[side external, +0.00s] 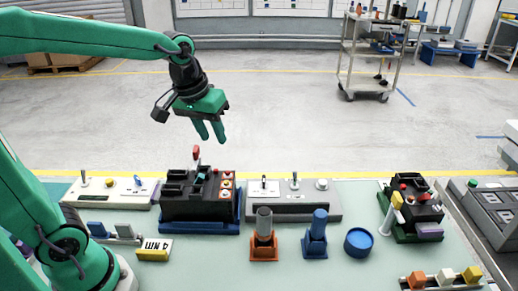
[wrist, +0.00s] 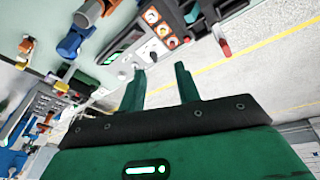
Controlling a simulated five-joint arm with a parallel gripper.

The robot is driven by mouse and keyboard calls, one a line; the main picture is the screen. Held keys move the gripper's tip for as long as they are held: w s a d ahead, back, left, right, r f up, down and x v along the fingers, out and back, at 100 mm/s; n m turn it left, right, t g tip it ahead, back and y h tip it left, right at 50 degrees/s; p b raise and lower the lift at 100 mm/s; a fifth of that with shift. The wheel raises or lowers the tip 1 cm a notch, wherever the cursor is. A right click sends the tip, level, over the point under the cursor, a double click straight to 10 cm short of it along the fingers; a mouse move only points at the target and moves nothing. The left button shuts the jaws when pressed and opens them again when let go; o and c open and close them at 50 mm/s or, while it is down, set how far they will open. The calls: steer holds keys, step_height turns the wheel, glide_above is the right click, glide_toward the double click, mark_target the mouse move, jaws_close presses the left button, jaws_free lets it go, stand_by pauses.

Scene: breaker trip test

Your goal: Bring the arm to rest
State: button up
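My gripper (side external: 212,138) is raised above the bench, over the back of a black breaker block (side external: 190,207). Its two green fingers point down with a gap between them and nothing in it. The wrist view also shows my gripper (wrist: 161,69) with its fingers apart and empty. The breaker sits in a blue tray (side external: 212,227), with a red lever (side external: 196,153) standing up at its back and several round buttons on its right. The fingertips are apart from the lever in the side view. The lever also shows in the wrist view (wrist: 224,47).
In front are an orange holder (side external: 263,247), a blue holder (side external: 315,244) and a blue round container (side external: 358,242). A second black unit (side external: 418,212) stands at right. The air around my gripper is clear.

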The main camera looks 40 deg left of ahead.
steer(key=s+m+t, duration=0.2)
steer(key=s+m, duration=0.1)
steer(key=s, duration=0.9)
steer(key=shift+a+f+m, duration=0.2)
steer(key=shift+a+m, duration=0.1)
steer(key=shift+m, duration=0.1)
